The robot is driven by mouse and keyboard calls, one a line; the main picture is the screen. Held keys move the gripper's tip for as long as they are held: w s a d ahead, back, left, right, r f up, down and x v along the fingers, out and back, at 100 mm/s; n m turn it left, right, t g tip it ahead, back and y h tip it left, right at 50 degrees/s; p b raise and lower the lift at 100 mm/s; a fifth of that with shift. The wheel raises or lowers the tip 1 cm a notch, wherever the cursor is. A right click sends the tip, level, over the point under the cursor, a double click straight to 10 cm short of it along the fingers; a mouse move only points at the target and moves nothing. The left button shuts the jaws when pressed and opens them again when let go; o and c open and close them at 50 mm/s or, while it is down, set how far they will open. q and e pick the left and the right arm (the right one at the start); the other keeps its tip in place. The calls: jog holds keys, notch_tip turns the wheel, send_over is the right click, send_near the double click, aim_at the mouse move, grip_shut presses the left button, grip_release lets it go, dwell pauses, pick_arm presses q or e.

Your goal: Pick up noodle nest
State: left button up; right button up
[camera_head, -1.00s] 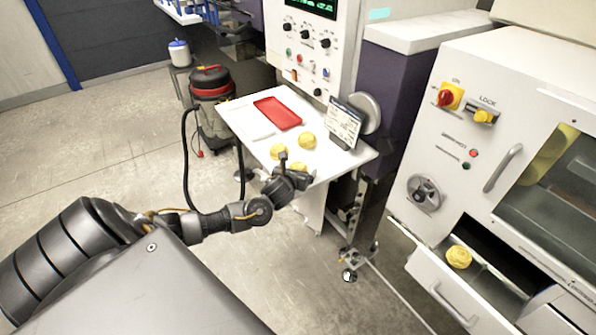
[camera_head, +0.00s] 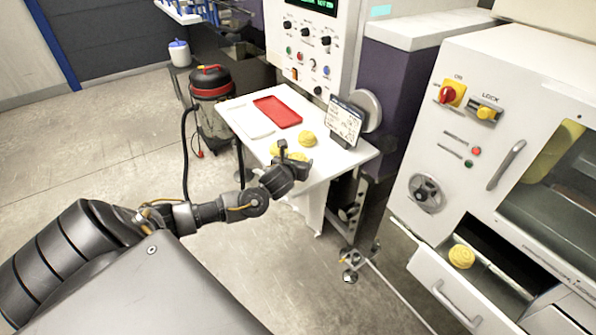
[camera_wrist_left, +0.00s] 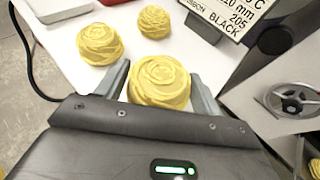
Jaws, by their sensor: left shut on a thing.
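My left gripper (camera_wrist_left: 160,84) is shut on a yellow, coiled noodle nest (camera_wrist_left: 160,80), with one finger on either side of it. In the head view, the left gripper (camera_head: 292,158) is over the front part of the white table, and the held nest is partly hidden by it. Two other noodle nests lie on the table: one farther back (camera_head: 307,138), also in the wrist view (camera_wrist_left: 154,21), and one to the left (camera_wrist_left: 100,44), mostly behind the gripper in the head view. My right gripper is not in view.
A red tray (camera_head: 277,112) and a white tray (camera_head: 249,121) lie at the back left of the white table (camera_head: 345,165). A label display (camera_head: 345,121) stands at its right. Another nest (camera_head: 461,256) sits in the open drawer (camera_head: 447,287) of the white machine at right.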

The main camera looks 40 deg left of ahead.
pick_arm(q)
jog(key=s+d+r+b, duration=0.1)
jog(key=s+r+b, duration=0.6)
jog(key=s, duration=0.6)
jog(key=shift+s+d+r, duration=0.25)
jog(key=shift+s+r, duration=0.15)
jog(key=shift+r, duration=0.8)
jog(key=w+d+r+m+h, duration=0.2)
jog(key=w+d+r, duration=0.1)
jog(key=d, duration=0.8)
jog(key=w+d+r+m+t+h, duration=0.1)
jog(key=w+d+r+m+h, duration=0.1)
jog(key=w+d, duration=0.4)
jog(key=d+r+h, duration=0.1)
jog(key=d, duration=0.4)
jog(key=shift+d+r, duration=0.2)
jog(key=shift+r, duration=0.1)
